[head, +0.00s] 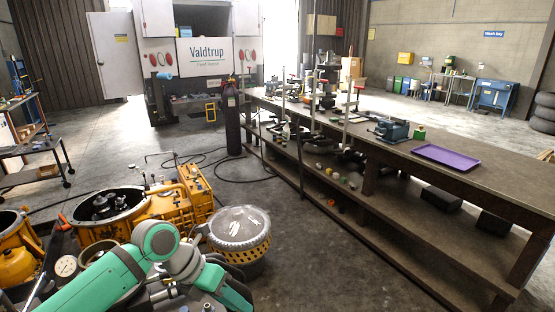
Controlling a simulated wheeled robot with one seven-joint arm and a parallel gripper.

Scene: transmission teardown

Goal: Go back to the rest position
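My teal and grey arm reaches into the lower left of the head view, folded low in front of the yellow transmission housing (170,207). The arm's far end runs to the bottom edge of the picture. My gripper is not visible, so I cannot see its fingers or anything it may hold. The yellow housing has an open round bell with dark parts inside. A round grey-topped, yellow-sided part (240,228) stands just right of it, close behind my arm in the picture.
A long workbench (480,182) runs along the right, with a purple tray (446,157) and a blue-green vise (392,129) on top. A dark gas cylinder (231,120) stands at its far end. A cart (35,150) is at the left. Open floor (110,130) lies behind the housing.

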